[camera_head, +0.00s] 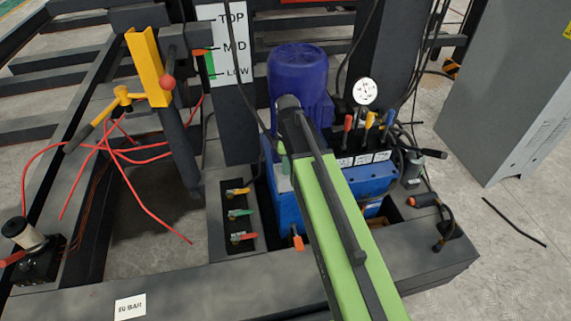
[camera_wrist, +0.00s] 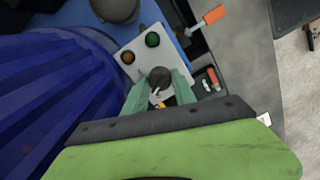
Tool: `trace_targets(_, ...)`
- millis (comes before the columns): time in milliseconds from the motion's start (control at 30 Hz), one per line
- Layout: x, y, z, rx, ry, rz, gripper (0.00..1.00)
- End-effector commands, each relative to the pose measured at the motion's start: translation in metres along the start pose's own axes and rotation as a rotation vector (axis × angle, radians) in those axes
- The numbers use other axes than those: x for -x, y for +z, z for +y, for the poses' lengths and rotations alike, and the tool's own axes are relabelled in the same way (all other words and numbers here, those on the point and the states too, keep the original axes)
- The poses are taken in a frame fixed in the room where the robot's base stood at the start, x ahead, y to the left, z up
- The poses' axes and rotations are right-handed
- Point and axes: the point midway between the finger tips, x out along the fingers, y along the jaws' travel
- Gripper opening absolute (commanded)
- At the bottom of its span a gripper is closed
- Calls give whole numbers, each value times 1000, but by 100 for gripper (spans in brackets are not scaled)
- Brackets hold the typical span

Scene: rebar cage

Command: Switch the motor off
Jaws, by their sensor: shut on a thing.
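The blue finned motor (camera_head: 300,75) stands upright on the blue power unit in the head view. It also fills the left of the wrist view (camera_wrist: 60,100). A pale switch panel (camera_wrist: 130,73) sits beside it, with a green round lamp or button (camera_wrist: 152,40) and a brown-amber one (camera_wrist: 128,57). Below them is a dark rotary knob (camera_wrist: 159,77) with a small pale mark. My gripper (camera_wrist: 161,80) has its two pale green fingers on either side of this knob, shut on it. In the head view my green arm hides most of the panel.
Several coloured levers (camera_head: 365,125) and a round gauge (camera_head: 365,92) stand right of the motor. A black valve box (camera_head: 238,215) with several small levers lies left. An orange-handled lever (camera_head: 297,238) is close to my arm.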

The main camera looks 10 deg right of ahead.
Motion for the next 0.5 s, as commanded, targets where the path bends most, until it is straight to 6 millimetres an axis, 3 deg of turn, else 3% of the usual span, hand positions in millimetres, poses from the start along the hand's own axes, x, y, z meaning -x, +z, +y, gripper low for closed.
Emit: trace_targets(500,0,0,-1,315,-2,1,0)
